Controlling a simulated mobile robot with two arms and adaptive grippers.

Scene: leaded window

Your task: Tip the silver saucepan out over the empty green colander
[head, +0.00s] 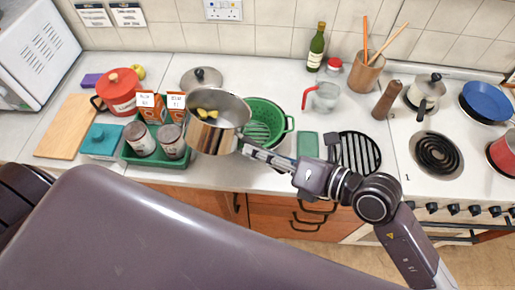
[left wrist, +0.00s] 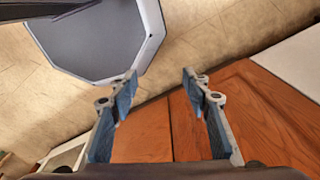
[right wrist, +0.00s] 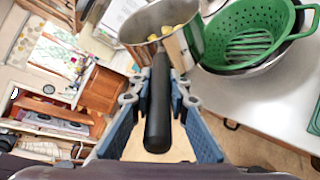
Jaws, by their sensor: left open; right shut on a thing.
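The silver saucepan (head: 212,138) is held above the counter, left of the green colander (head: 287,124). It looks roughly upright, with several yellow chunks (head: 207,113) inside. My right gripper (head: 247,147) is shut on its black handle (right wrist: 158,105), which runs between the fingers in the right wrist view. The colander shows empty in the right wrist view (right wrist: 240,32) and sits in a metal bowl (right wrist: 272,62). The pan's rim overlaps the colander's left edge in the head view. My left gripper (left wrist: 158,85) is open and empty, over the floor and wooden cabinet fronts.
Left of the pan, a green tray (head: 150,158) holds jars and cartons. A lid (head: 201,78) lies behind the pan. A glass jug (head: 326,97) stands behind right, and a black trivet (head: 358,152) lies right of the colander. The hob (head: 437,152) is further right.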

